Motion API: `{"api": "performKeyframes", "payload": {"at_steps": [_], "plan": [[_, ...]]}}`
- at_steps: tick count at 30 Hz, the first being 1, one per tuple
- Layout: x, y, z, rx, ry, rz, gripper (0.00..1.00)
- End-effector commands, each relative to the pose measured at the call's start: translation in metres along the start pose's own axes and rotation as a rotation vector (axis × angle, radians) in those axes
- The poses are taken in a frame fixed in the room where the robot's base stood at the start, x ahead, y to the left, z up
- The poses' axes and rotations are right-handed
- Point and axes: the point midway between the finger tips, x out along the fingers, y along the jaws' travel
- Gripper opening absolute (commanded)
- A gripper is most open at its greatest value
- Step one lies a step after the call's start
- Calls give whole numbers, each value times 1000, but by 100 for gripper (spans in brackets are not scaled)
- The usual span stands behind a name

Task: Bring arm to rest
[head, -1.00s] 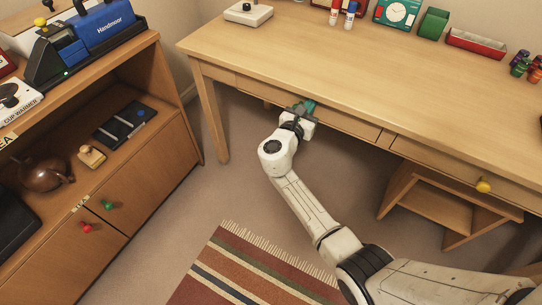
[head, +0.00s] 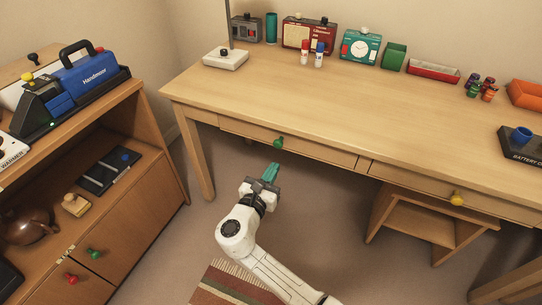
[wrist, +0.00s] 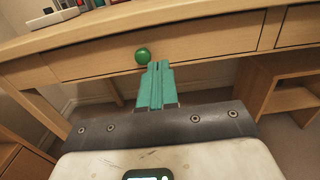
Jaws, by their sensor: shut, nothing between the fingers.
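My gripper (head: 271,172) is in front of the desk, low over the floor, below and apart from the green knob (head: 278,142) of the left desk drawer. Its teal fingers are shut together with nothing between them. In the wrist view the fingers (wrist: 157,82) point toward the drawer front, with the green knob (wrist: 142,56) just beyond their tips. The left drawer (head: 320,154) looks closed. My white arm reaches up from the bottom of the head view.
A cabinet (head: 140,215) with a blue Handmoor device (head: 90,80) stands at left. A rug (head: 235,285) lies below. Floor between cabinet and desk is clear.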

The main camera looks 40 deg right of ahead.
Motion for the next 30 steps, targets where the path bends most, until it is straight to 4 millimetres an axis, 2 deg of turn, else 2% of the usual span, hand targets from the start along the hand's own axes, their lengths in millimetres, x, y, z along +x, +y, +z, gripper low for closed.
{"api": "performKeyframes", "payload": {"at_steps": [9,11,14,17,20,24,27,30], "plan": [[-3,0,0,3,2,-1,0],[-3,-10,-3,52,30,-22,0],[-3,-40,-16,217,124,-96,0],[-8,-85,-37,471,262,-229,0],[-21,-129,-61,743,405,-397,0],[-53,-178,-88,1081,584,-659,0],[-81,-203,-99,1279,695,-854,0],[-109,-219,-102,1423,784,-1031,0]]}}
